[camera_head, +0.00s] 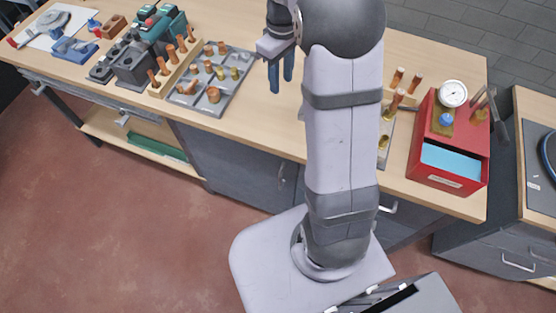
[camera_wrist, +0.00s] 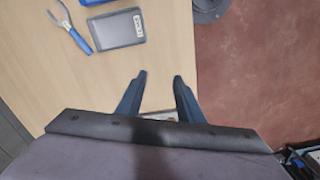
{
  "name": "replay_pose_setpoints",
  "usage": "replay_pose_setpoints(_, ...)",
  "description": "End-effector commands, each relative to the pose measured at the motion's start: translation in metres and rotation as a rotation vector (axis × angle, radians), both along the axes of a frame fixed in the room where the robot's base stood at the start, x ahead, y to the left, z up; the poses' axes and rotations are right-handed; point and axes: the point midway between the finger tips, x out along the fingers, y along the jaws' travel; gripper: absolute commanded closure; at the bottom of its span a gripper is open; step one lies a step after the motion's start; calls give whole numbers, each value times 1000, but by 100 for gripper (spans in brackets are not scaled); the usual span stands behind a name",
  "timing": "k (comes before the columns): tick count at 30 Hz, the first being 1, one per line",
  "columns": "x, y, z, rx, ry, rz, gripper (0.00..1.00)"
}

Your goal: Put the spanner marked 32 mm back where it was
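My gripper (camera_head: 281,75) hangs over the back middle of the workbench, its two dark blue fingers pointing down. In the wrist view my gripper (camera_wrist: 159,79) has its fingers apart, with bare bench top between the tips. A small pale patch shows low between the finger bases; I cannot tell what it is. No spanner marked 32 mm can be made out in either view. A grey tool (camera_head: 497,112) stands at the right side of the red box (camera_head: 430,180), but its kind and marking are too small to tell. My arm hides part of the bench.
The wrist view shows pliers (camera_wrist: 76,38) and a dark labelled case (camera_wrist: 117,29) on the bench. In the head view, a grey tray of fittings (camera_head: 222,103) is left of my gripper. A gauge (camera_head: 453,94) stands at the red box. Bare bench surrounds my gripper.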

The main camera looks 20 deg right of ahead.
Motion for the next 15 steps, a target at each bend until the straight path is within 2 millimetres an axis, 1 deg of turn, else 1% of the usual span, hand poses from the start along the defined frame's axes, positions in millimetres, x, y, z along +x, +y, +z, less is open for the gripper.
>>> replay_pose_setpoints(1,-18,15,-1,0,1,-36,67)
replay_pose_setpoints(5,-64,46,-9,-1,1,-154,67)
replay_pose_setpoints(6,-79,54,-12,-1,1,-190,67)
replay_pose_setpoints(8,-101,65,-18,-1,0,-241,67)
replay_pose_setpoints(9,-115,71,-22,-1,0,-273,67)
replay_pose_setpoints(12,-148,83,-32,-1,1,-345,67)
replay_pose_setpoints(15,-173,91,-40,-1,2,-399,67)
